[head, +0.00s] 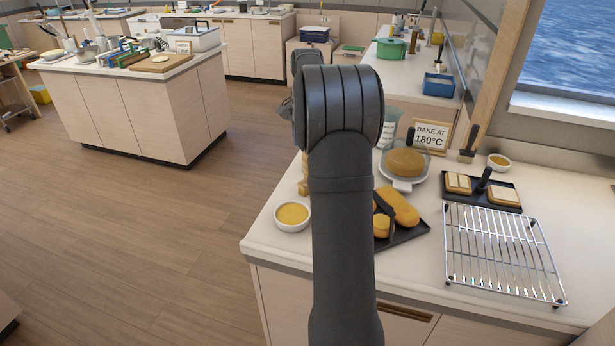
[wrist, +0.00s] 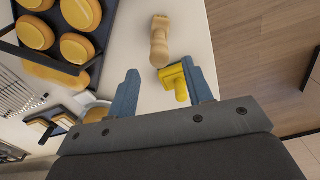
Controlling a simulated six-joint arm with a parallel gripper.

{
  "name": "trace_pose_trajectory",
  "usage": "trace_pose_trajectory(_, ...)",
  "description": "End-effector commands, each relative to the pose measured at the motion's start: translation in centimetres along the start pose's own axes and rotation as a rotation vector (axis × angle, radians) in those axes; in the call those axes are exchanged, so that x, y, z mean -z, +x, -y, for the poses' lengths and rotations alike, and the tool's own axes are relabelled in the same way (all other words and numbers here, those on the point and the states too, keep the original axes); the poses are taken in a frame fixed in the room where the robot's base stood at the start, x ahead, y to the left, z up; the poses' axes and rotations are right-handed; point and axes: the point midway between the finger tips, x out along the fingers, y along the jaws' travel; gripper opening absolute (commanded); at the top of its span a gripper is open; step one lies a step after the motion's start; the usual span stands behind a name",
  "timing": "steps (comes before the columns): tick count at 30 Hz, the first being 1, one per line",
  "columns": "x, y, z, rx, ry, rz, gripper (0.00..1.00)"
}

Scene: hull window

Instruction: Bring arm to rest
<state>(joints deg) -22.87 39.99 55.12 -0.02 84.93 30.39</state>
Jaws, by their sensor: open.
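My arm (head: 343,220) rises through the middle of the head view and bends over at a dark rounded joint above the counter. My gripper is mostly hidden behind it there. In the wrist view my gripper (wrist: 160,67) shows two blue fingers spread wide apart, with nothing held between them. A yellow tool-like piece (wrist: 178,82) shows between the fingers, beyond them, nearer the right finger. A pale wooden figure-like piece (wrist: 159,42) stands just past it on the white counter (wrist: 140,12).
A dark tray of round cakes (wrist: 75,50) lies at left in the wrist view. The counter also holds a wire rack (head: 500,250), a tray of bread slices (head: 500,197), a cake on a stand (head: 406,162) and a small bowl (head: 292,215). Open wooden floor (head: 150,240) lies left.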

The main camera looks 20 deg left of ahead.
Motion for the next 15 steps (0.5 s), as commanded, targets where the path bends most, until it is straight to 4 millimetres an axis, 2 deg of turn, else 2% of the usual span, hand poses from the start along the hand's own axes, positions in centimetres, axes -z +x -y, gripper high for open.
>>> trace_pose_trajectory(5, 0.02, -0.97, 0.02, 0.001, 0.000, -0.001, 0.46)
trace_pose_trajectory(11, 0.01, -0.89, 0.01, 0.000, 0.000, -0.001, 0.46)
trace_pose_trajectory(15, -0.03, -0.04, -0.02, -0.001, 0.000, 0.002, 0.46)
